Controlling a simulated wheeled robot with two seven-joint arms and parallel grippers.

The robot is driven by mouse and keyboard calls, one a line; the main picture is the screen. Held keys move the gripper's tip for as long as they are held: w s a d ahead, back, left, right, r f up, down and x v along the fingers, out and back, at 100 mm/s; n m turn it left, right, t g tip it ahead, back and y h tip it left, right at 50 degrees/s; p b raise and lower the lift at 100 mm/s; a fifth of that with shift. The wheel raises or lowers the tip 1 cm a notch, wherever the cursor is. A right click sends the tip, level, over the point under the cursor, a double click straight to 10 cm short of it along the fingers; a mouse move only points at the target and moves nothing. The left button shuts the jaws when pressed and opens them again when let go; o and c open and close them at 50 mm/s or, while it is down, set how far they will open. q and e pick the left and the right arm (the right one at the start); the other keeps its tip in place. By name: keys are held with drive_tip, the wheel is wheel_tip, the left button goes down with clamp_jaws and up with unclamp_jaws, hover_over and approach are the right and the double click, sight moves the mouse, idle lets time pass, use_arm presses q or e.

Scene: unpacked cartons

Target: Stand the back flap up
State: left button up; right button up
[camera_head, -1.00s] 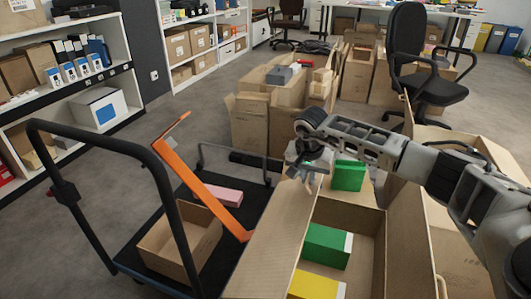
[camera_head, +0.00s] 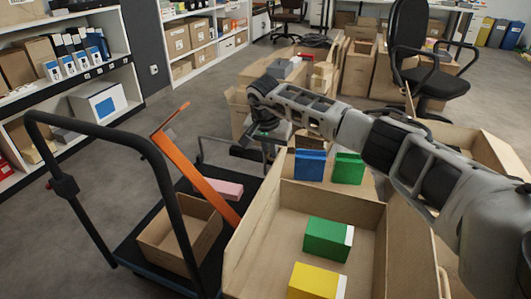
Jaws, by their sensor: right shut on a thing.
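The open carton (camera_head: 277,262) stands at the front, with a green box (camera_head: 328,238) and a yellow box (camera_head: 317,281) inside. A tan flap (camera_head: 252,225) runs along its left side, leaning a little outward. A blue box (camera_head: 310,165) and another green box (camera_head: 348,168) stand at the carton's far side, by a tan cardboard panel there. My left gripper is not in view.
A black trolley (camera_head: 140,252) with an orange bar (camera_head: 195,165), a small open carton (camera_head: 180,236) and a pink box (camera_head: 222,189) stands close on the left. More cartons and an office chair (camera_head: 410,50) are behind. Shelves line the left.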

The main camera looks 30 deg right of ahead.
drive_tip(key=shift+o, duration=1.1)
drive_tip(key=shift+w+a+f, duration=0.1)
drive_tip(key=shift+w+a, duration=0.15)
drive_tip(key=o, duration=0.4)
drive_tip(key=shift+c, duration=0.2)
drive_tip(key=shift+d, duration=0.1)
